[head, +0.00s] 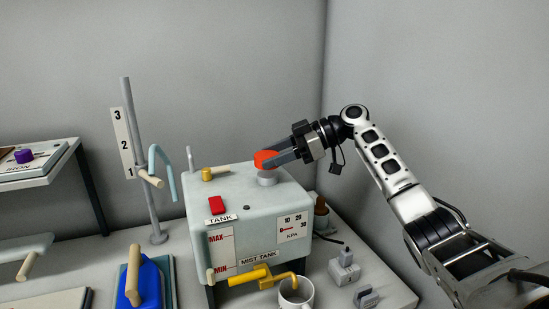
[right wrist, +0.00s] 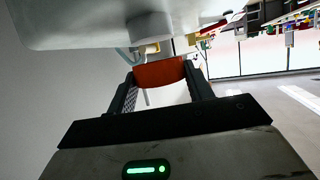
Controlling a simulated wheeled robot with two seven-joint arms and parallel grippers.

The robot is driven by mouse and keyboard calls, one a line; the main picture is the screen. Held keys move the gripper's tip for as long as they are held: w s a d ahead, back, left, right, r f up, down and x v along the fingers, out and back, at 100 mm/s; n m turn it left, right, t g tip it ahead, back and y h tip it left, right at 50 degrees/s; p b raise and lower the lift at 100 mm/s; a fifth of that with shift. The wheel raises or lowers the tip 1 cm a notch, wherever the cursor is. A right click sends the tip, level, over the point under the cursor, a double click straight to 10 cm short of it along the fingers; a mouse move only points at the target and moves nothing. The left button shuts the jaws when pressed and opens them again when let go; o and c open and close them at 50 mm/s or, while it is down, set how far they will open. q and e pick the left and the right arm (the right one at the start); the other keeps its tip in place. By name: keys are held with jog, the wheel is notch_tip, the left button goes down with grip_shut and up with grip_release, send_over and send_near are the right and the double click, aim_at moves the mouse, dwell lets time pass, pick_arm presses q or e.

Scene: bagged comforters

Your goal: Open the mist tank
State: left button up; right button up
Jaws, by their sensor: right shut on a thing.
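The mist tank (head: 240,198) is a pale grey-green box on the bench, labelled "MIST TANK", with a MAX/MIN level panel on its front. A red-orange knob (head: 264,159) stands on a grey neck (head: 267,178) at the top right of the tank. My right gripper (head: 277,156) reaches in from the right and is shut on this knob. In the right wrist view the knob (right wrist: 160,72) sits between the two fingers, below the grey neck in the picture. A red block (head: 217,205) lies on the tank top beside the "TANK" label. My left gripper is not in view.
A yellow tap (head: 255,276) sticks out at the tank's front above a white mug (head: 296,294). A grey post with a number scale (head: 124,143) stands left. A blue iron-like thing (head: 148,283) is at front left. Small grey fittings (head: 345,268) lie right of the tank.

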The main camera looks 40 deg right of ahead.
jog(key=shift+r+p, duration=0.4)
jog(key=shift+r, duration=1.5)
